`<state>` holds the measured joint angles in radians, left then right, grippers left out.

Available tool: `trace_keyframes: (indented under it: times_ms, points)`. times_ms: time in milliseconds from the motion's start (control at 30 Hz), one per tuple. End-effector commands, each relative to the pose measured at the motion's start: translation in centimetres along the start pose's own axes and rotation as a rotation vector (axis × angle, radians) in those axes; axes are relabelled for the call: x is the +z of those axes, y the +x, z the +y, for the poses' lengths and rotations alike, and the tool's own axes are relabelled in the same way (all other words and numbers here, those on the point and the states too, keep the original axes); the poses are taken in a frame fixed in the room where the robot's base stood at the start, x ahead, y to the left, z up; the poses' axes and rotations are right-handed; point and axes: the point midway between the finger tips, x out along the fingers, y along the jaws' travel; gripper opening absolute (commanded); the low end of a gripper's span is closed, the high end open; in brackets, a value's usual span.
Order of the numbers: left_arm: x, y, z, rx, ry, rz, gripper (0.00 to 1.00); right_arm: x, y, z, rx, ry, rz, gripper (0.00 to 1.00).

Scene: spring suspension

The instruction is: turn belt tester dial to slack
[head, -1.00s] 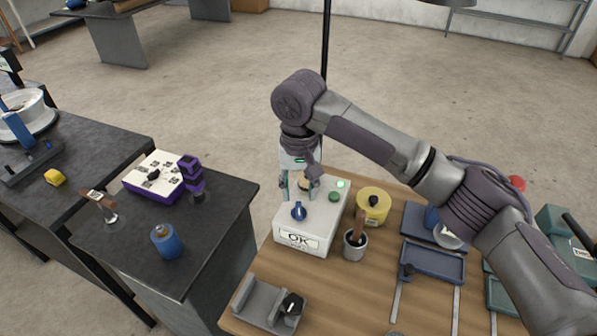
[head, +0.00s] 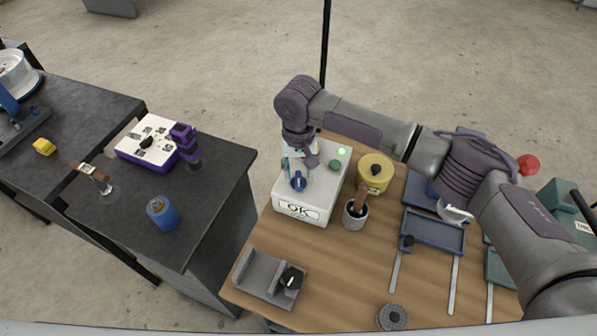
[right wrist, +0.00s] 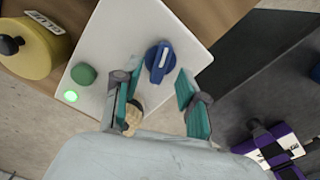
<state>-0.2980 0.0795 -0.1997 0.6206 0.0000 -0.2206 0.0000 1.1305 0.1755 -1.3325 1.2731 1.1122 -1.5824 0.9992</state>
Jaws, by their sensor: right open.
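The white tester box (head: 285,195) stands on the wooden table, with an "OK" sign on its front. A blue dial (head: 298,182) with a pale pointer line is on its top; it also shows in the right wrist view (right wrist: 160,61). A green button (head: 336,164) and a lit green lamp (head: 341,151) are behind it to the right. My right gripper (head: 299,168) is open just above and behind the dial. In the right wrist view its teal fingers lie to either side, with the dial beyond the tips, apparently untouched. A tan knob (right wrist: 133,115) is partly hidden by a finger.
A yellow tin (head: 374,172) and a grey cup with a brush (head: 355,215) stand right of the box. A grey holder (head: 262,275) lies in front. The dark table (head: 215,215) at left carries a purple-and-white box (head: 150,143) and a blue cylinder (head: 162,213).

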Motion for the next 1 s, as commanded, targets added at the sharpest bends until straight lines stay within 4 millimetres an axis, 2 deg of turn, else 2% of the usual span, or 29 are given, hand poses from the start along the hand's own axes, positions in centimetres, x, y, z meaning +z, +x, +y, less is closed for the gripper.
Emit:
trace_keyframes:
  times_ms: [100,200,533,800,1000]
  points:
    - [-1.1,-0.3,-0.1,-0.001,0.000,0.017,0.00,0.0,1.5,0.0,0.001,0.000,-0.002,0.42]
    - [-1.0,-0.3,-0.1,-0.001,0.000,0.016,0.00,0.0,2.2,0.0,0.001,0.001,0.000,0.42]
    - [0.2,-0.4,0.1,0.001,0.001,-0.003,0.00,0.0,2.6,0.0,0.001,0.000,0.000,0.42]
    - [0.3,-0.4,0.1,0.001,0.001,-0.005,0.00,0.0,2.6,0.0,0.000,0.000,0.000,0.00]
    - [0.3,-0.4,0.1,0.001,0.001,-0.004,0.00,0.0,2.5,0.0,0.000,-0.001,0.000,0.00]
